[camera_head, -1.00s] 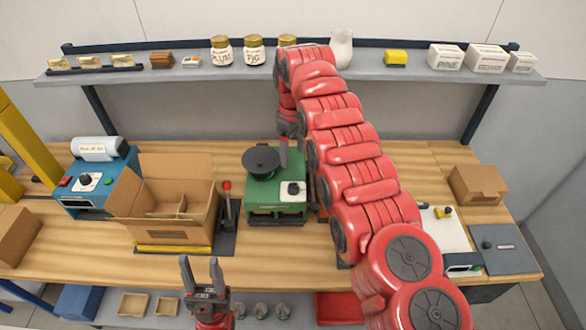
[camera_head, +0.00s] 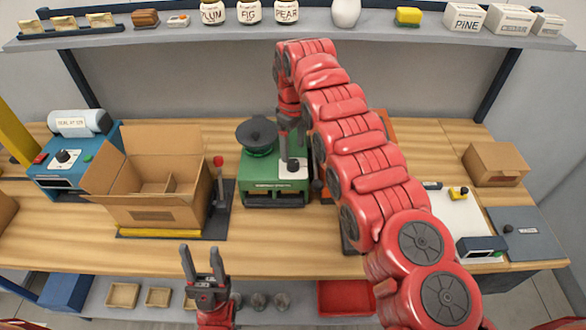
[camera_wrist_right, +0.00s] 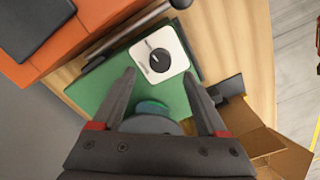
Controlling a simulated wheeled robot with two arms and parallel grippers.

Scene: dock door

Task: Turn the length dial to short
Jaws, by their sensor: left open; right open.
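A green machine (camera_head: 262,187) stands on the bench with a black round top. A black dial knob on its white plate (camera_head: 294,169) is at its front right; in the right wrist view the knob (camera_wrist_right: 159,61) lies just beyond and between my fingertips, its setting marks too small to read. My right gripper (camera_head: 291,150) is open just above this plate, its fingers partly hiding it; it also shows in the right wrist view (camera_wrist_right: 160,76). A blue machine (camera_head: 70,165) at the left has another dial (camera_head: 65,157). My left gripper (camera_head: 200,250) is open and empty before the bench.
An open cardboard box (camera_head: 155,195) and a red-tipped lever (camera_head: 219,178) stand left of the green machine. An orange object (camera_wrist_right: 65,32) is close beside it. A shelf (camera_head: 300,33) with jars runs above; my right arm covers the bench right of centre.

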